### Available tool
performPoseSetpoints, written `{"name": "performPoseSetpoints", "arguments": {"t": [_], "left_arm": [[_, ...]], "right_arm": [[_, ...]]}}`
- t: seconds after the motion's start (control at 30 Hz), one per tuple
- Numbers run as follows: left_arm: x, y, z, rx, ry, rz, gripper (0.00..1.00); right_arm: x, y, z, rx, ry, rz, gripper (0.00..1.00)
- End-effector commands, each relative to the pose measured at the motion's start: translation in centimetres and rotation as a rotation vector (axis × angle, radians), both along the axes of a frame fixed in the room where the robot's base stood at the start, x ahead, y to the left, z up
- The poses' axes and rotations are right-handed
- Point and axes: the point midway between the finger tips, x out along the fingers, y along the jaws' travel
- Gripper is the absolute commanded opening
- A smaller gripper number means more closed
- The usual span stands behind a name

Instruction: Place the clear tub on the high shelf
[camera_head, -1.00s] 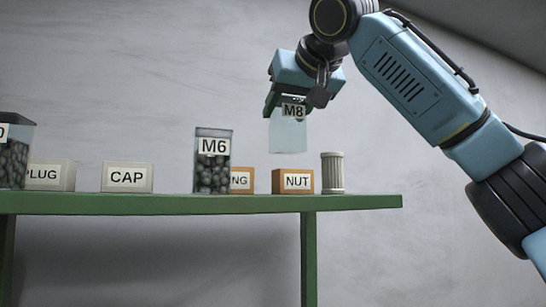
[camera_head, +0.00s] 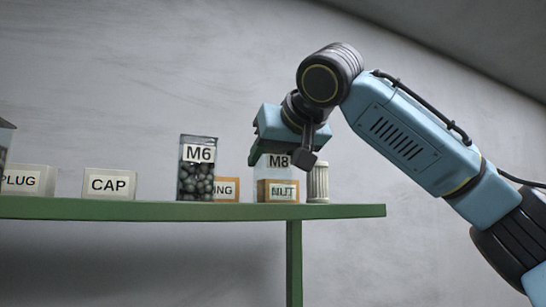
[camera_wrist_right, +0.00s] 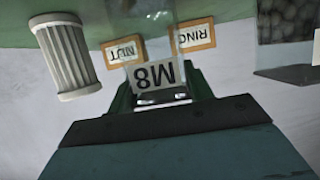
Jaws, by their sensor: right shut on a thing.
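The clear tub (camera_head: 264,172) has a white M8 label and looks empty. My right gripper (camera_head: 282,152) is shut on its upper part, from above. The tub is upright at the high green shelf (camera_head: 190,210), in front of the orange NUT box (camera_head: 284,196), which shows through it. Its bottom is close to the shelf top; I cannot tell whether it touches. In the right wrist view the M8 label (camera_wrist_right: 152,76) shows upside down at the green fingers. My left gripper is not in view.
A ribbed pale cylinder (camera_head: 318,184) stands just right of the tub. To the left are the RING box (camera_head: 226,189), the M6 tub (camera_head: 196,180) filled with dark balls, the CAP box (camera_head: 110,184) and the PLUG box (camera_head: 28,180). The shelf's right end is bare.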

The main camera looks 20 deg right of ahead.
Motion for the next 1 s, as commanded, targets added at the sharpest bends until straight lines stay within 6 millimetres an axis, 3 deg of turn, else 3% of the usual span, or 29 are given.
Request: {"name": "performPoseSetpoints", "arguments": {"t": [0.03, 0.2, 0.57, 1.0], "left_arm": [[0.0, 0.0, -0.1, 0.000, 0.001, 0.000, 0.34], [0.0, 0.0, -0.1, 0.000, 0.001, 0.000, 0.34], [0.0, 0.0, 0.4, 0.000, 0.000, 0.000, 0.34], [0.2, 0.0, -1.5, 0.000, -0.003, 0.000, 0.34]], "right_arm": [[0.0, 0.0, -0.2, -0.001, 0.000, 0.000, 0.53], [0.0, 0.0, -0.1, -0.001, 0.001, 0.000, 0.73], [0.0, 0.0, 0.5, 0.000, 0.001, -0.001, 0.73], [-8.1, 0.1, 3.5, 0.001, -0.002, 0.002, 0.73]]}}
